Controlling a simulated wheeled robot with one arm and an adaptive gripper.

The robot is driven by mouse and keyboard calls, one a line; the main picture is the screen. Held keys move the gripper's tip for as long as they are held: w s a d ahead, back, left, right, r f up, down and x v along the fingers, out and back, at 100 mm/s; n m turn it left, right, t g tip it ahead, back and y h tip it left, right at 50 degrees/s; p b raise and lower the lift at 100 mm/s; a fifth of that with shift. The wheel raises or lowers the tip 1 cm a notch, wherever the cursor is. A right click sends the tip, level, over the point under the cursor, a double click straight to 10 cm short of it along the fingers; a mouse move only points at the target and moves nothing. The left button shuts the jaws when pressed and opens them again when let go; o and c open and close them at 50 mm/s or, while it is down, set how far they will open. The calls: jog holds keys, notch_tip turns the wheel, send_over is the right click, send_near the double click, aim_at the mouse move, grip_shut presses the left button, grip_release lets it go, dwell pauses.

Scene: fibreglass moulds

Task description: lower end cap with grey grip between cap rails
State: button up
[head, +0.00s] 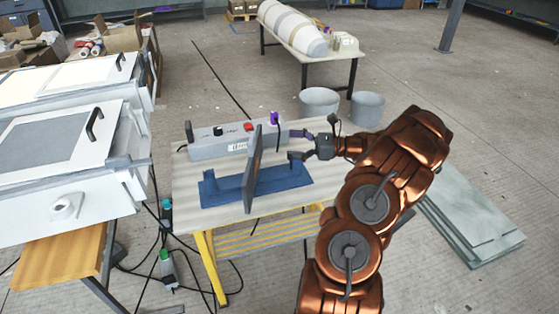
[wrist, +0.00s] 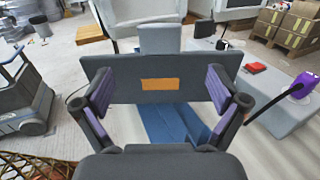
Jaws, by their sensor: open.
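The end cap (head: 256,168) is a dark grey panel, seen nearly edge-on in the head view, standing over the middle of a blue fixture (head: 290,180) on the table. In the wrist view the end cap (wrist: 205,88) faces me broadside, with an orange patch on it. My gripper (head: 295,144) is open to the right of the panel. Its fingers (wrist: 160,88) spread on both sides of the patch; I cannot tell whether they touch the panel. The rails and how the panel's lower edge sits are partly hidden.
A grey control box (head: 238,139) with a red button and a purple part lies behind the fixture. White cabinets (head: 62,160) stand close on the left. Two grey buckets (head: 319,103) stand behind my arm. The table's (head: 188,218) front left corner is bare.

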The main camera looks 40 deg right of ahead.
jog(key=w+a+r+n+g+y, duration=0.1)
jog(key=a+r+n+g, duration=0.2)
jog(key=a, duration=0.5)
jog(key=r+n+g, duration=0.2)
jog(key=n+g, duration=0.1)
send_over(247, 175)
jog(key=shift+f+y, duration=0.25)
jog(key=shift+y, duration=0.05)
jog(key=s+a+r+n+g+h, duration=0.1)
jog(key=s+a+n+g+h, duration=0.25)
jog(key=s+a+n, duration=0.5)
jog(key=s+a+n+g+h, duration=0.25)
jog(key=s+a+g, duration=0.25)
jog(key=a, duration=0.6)
jog(key=s+d+f+n+h, duration=0.1)
jog(key=s+n+h, duration=0.3)
jog(key=s, duration=0.4)
jog(key=s+d+f+n+h, duration=0.1)
jog(key=s+d+n+h, duration=0.1)
jog(key=s+n+h, duration=0.2)
jog(key=s+n, duration=0.2)
jog(key=s, duration=0.2)
jog(key=shift+s+f, duration=0.25)
jog(key=shift+s, duration=0.15)
jog(key=shift+r, duration=0.1)
